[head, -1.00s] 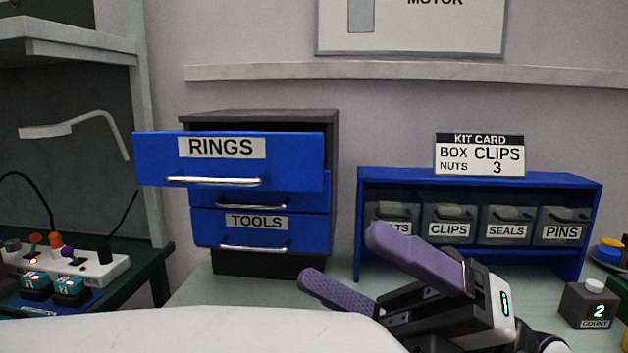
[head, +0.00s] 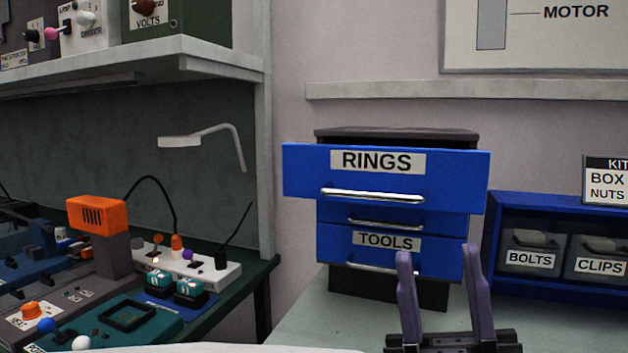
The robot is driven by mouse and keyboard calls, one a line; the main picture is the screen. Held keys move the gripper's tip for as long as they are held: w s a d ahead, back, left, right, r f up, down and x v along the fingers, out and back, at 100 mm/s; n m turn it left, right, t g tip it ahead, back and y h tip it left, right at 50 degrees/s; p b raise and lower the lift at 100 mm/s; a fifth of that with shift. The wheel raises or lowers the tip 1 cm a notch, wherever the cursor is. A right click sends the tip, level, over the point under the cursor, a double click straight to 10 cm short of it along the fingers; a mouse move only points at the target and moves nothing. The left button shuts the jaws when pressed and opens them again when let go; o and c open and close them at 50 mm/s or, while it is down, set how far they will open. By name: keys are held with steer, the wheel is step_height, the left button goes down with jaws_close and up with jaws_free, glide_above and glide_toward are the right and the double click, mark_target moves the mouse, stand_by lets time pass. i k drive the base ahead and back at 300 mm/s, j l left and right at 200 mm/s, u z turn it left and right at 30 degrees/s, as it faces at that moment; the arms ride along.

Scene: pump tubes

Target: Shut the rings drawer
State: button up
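The rings drawer (head: 450,181) is the top blue drawer of a dark cabinet (head: 390,288) and stands pulled out, well forward of the drawers below. It has a white RINGS label and a silver handle (head: 372,195). Under it are a middle drawer (head: 435,219), its label hidden by the rings drawer, and the tools drawer (head: 335,245); both look closed. My gripper (head: 440,262) is in front of the cabinet's lower right, below the rings drawer. Its two purple fingers point up, spread apart with nothing between them, and overlap the tools drawer in the picture.
A blue bin rack (head: 492,235) with bolts and clips bins stands right of the cabinet. At left is a green bench with a power strip (head: 215,275), an orange-topped device (head: 97,215) and a lamp (head: 205,137) above. The pale tabletop (head: 310,315) before the cabinet is clear.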

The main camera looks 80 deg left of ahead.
mark_target(445, 179)
steer(key=k+l+u, duration=0.15)
steer(key=u, duration=0.9)
steer(key=i+l+u, duration=0.15)
steer(key=l+u, duration=0.15)
steer(key=u, duration=0.15)
steer(key=i+l+u, duration=0.15)
steer(key=l+u, duration=0.7)
steer(key=k+l+u, duration=0.1)
steer(key=k, duration=0.35)
